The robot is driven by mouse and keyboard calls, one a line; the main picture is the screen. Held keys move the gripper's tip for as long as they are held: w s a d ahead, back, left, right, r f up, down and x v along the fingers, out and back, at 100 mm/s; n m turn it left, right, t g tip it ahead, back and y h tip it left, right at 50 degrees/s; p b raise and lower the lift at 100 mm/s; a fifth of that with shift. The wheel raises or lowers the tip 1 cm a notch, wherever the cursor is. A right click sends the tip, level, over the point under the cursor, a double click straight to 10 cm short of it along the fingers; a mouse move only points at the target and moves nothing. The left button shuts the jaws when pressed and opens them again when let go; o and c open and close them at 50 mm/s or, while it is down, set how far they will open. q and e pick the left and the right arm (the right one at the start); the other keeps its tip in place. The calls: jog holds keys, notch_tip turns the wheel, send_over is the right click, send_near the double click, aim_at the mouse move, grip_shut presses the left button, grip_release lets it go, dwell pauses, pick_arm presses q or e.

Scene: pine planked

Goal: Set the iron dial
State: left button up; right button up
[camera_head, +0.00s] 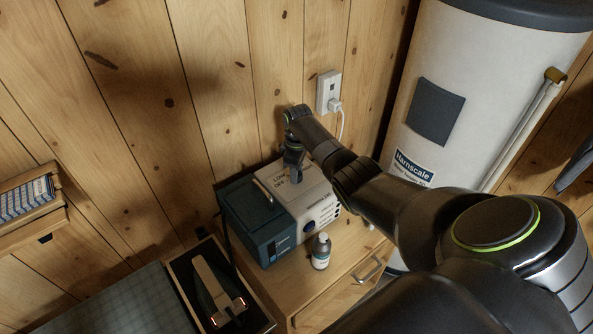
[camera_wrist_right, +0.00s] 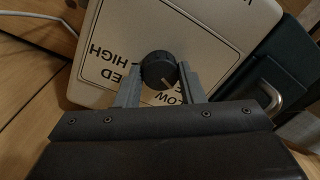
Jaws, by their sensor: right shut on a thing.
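In the wrist view, where the lettering is upside down, the line points down and right toward LOW. My right gripper (camera_wrist_right: 160,84) has a finger on each side of the dial and is shut on it. In the head view my right gripper (camera_head: 293,178) reaches down onto the white top of the teal and white box (camera_head: 266,222) and hides the dial. My left gripper is not in view.
The box stands on a wooden cabinet (camera_head: 325,285) beside a small bottle (camera_head: 321,251). A tray (camera_head: 183,288) holding a cream-handled tool (camera_head: 212,287) lies at front left. A wall outlet (camera_head: 329,88) with a plug is behind. A white tank (camera_head: 455,60) stands at right.

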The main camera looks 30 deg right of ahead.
jog(key=shift+w+r, duration=0.15)
jog(key=o, duration=1)
notch_tip(320, 180, up, 17)
jog(key=shift+w+d+r+b, duration=0.15)
jog(key=shift+d+b, duration=0.2)
jog(key=shift+b, duration=0.05)
jog(key=shift+w, duration=0.1)
